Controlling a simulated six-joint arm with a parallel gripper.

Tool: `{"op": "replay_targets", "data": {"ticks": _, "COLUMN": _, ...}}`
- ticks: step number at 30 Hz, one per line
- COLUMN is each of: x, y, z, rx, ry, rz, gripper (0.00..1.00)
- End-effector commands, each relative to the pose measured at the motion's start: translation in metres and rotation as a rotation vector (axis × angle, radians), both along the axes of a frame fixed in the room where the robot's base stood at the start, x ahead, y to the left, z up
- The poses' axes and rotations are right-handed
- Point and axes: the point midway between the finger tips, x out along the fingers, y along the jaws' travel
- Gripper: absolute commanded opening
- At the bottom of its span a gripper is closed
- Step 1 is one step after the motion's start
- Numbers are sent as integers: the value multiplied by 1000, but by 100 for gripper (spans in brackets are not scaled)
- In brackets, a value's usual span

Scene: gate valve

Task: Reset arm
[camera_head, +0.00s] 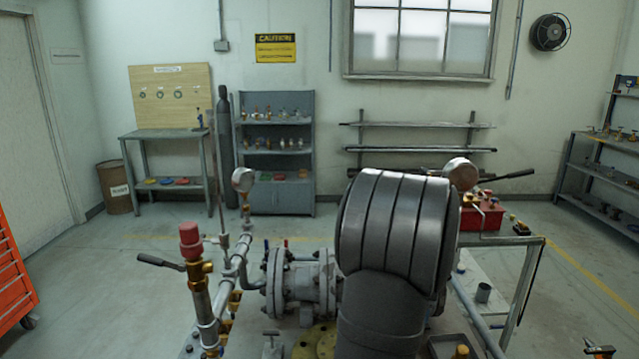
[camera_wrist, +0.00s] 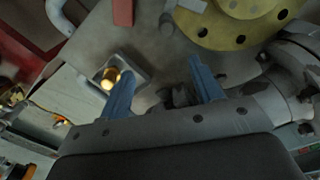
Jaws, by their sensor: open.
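My gripper (camera_wrist: 162,82) shows in the wrist view as two blue fingers set wide apart, open with nothing held between them. It is over a grey plate (camera_wrist: 95,45). A yellow bolted flange (camera_wrist: 235,22) lies beyond the right finger, and grey pipework (camera_wrist: 265,100) is to its right. In the head view the grey flanged valve body (camera_head: 302,283) stands left of my large dark arm link, which hides part of it. The yellow flange (camera_head: 318,342) is at the bottom edge. My fingers do not show in the head view.
In the wrist view a small square cup with a brass piece (camera_wrist: 112,78) sits beside the left finger. In the head view a red-capped pipe (camera_head: 190,240) and a gauge (camera_head: 243,180) rise at left. A red box (camera_head: 482,218) stands at right.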

Motion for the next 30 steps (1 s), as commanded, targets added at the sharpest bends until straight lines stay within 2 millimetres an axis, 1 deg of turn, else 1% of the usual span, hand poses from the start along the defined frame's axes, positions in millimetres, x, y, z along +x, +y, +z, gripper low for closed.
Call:
{"op": "replay_targets", "data": {"ticks": 1, "x": 8, "y": 9, "z": 1, "rx": 0, "ry": -1, "rz": 15, "gripper": 59}}
{"op": "replay_targets", "data": {"ticks": 6, "x": 27, "y": 37, "z": 1, "rx": 0, "ry": -1, "rz": 45, "gripper": 59}}
{"op": "replay_targets", "data": {"ticks": 15, "x": 53, "y": 91, "z": -4, "rx": 0, "ry": -1, "rz": 75, "gripper": 59}}
{"op": "replay_targets", "data": {"ticks": 24, "x": 71, "y": 147, "z": -13, "rx": 0, "ry": 0, "rz": 88, "gripper": 59}}
{"op": "replay_targets", "data": {"ticks": 30, "x": 78, "y": 177, "z": -18, "rx": 0, "ry": 0, "rz": 92, "gripper": 59}}
